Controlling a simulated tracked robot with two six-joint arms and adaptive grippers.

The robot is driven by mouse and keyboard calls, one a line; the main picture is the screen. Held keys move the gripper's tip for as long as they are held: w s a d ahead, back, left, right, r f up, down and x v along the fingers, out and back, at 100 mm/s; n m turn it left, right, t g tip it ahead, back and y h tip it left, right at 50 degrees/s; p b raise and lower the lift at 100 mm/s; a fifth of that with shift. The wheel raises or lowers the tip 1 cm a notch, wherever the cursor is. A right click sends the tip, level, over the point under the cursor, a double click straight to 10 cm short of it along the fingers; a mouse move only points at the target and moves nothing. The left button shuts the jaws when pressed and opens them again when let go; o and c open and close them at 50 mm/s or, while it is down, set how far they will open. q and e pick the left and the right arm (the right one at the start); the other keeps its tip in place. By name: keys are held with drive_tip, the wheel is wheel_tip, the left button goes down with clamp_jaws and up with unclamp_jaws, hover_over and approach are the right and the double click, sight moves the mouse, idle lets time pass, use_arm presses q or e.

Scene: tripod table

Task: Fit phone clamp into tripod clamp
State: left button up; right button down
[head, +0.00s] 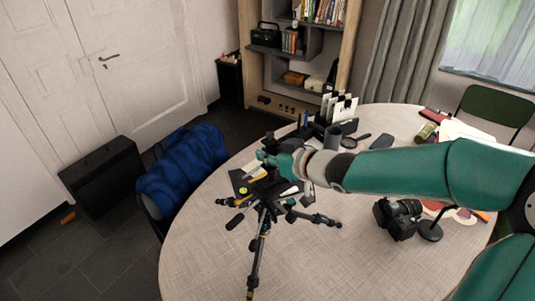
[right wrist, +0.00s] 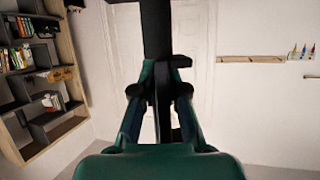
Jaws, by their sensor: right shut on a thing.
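The black tripod (head: 263,215) stands with spread legs on the near left part of the round table. Its top, where the tripod clamp sits, is largely hidden by my right gripper. My right gripper (head: 268,157) is just above the tripod head. In the right wrist view the right gripper (right wrist: 160,78) is shut on the phone clamp (right wrist: 156,30), a long black piece extending upward between the fingers. I cannot tell whether the phone clamp touches the tripod. My left gripper is not in view.
The round table (head: 200,250) also bears a camera (head: 398,217) at the right, a dark cup (head: 333,138) and a black organizer (head: 340,117) behind the gripper. A chair with a blue cloth (head: 185,165) is at the left.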

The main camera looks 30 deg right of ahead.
drive_tip(key=shift+f+b, duration=0.65)
drive_tip(key=shift+f, duration=0.1)
drive_tip(key=c, duration=1.1)
unclamp_jaws()
drive_tip(key=shift+c, duration=0.2)
drive_tip(key=shift+s, duration=0.1)
drive_tip(key=v, duration=1.1)
drive_tip(key=shift+s, duration=0.35)
drive_tip(key=shift+d+r, duration=0.1)
drive_tip(key=shift+d, duration=0.05)
